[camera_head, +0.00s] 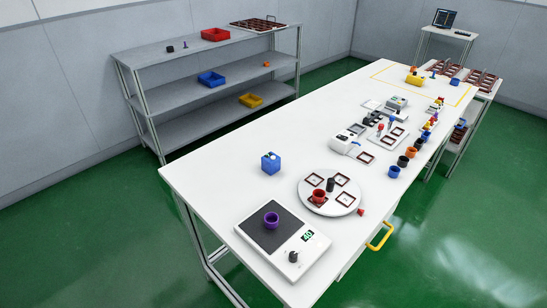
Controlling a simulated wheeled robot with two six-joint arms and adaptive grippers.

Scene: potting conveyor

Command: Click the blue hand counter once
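A small blue block-shaped device with a pale top, which looks like the blue hand counter (270,163), stands on the white table left of the turntable. No other thing touches it. Its button and any reading are too small to make out. Neither of my grippers shows in the head view.
A scale (283,243) bearing a purple pot (271,220) is at the near left of the table (230,185). A round turntable (346,208) holds a red pot (319,196). Devices and coloured pots line the right side. Bare table surrounds the counter.

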